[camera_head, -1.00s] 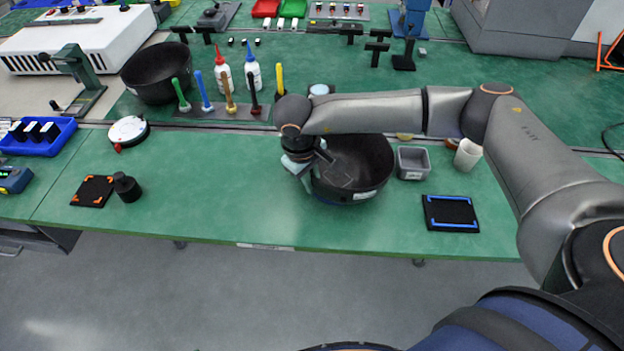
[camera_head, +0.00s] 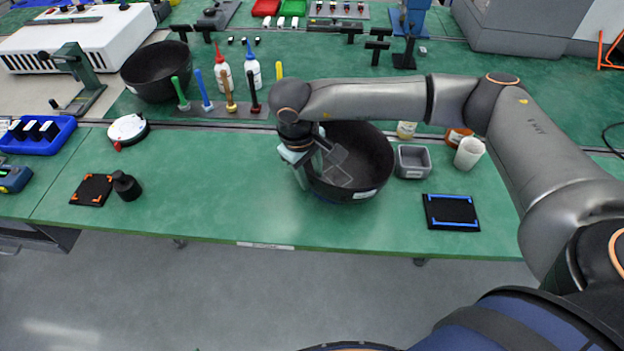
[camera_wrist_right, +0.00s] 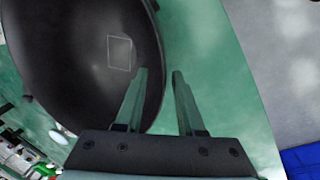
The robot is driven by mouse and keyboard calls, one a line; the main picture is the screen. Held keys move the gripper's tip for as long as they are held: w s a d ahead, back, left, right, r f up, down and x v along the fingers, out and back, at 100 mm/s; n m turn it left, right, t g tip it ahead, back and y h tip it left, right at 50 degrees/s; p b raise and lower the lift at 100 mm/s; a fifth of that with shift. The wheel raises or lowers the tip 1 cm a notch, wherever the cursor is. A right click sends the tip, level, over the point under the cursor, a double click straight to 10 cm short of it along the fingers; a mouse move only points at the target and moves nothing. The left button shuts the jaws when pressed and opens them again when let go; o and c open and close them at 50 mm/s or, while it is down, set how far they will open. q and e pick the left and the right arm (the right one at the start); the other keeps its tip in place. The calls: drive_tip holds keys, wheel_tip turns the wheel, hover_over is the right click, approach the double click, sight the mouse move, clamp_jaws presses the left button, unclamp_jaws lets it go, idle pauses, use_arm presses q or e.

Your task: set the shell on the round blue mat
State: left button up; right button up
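No part is labelled as the shell; the likeliest thing is the large black bowl-shaped shell (camera_head: 372,160) on the green bench, open side up. It also fills the left of the right wrist view (camera_wrist_right: 60,70). A faint square outline shows on its inside. My right gripper (camera_head: 312,172) points down at its left rim. In the right wrist view the gripper (camera_wrist_right: 160,75) is open, with one finger over the inside of the shell and one outside, the rim between them. Contact cannot be told. My left gripper is out of view.
A grey square bin (camera_head: 413,161) and a white cup (camera_head: 469,153) stand right of the shell. A black square mat with blue edges (camera_head: 451,212) lies at the front right. Another black bowl (camera_head: 157,72) stands at the back left.

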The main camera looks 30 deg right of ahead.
wheel_tip(320, 180, up, 9)
drive_tip(key=a, duration=0.1)
drive_tip(key=shift+s+a+b, duration=0.25)
drive_tip(key=shift+a+b, duration=0.1)
drive_tip(key=shift+b, duration=0.1)
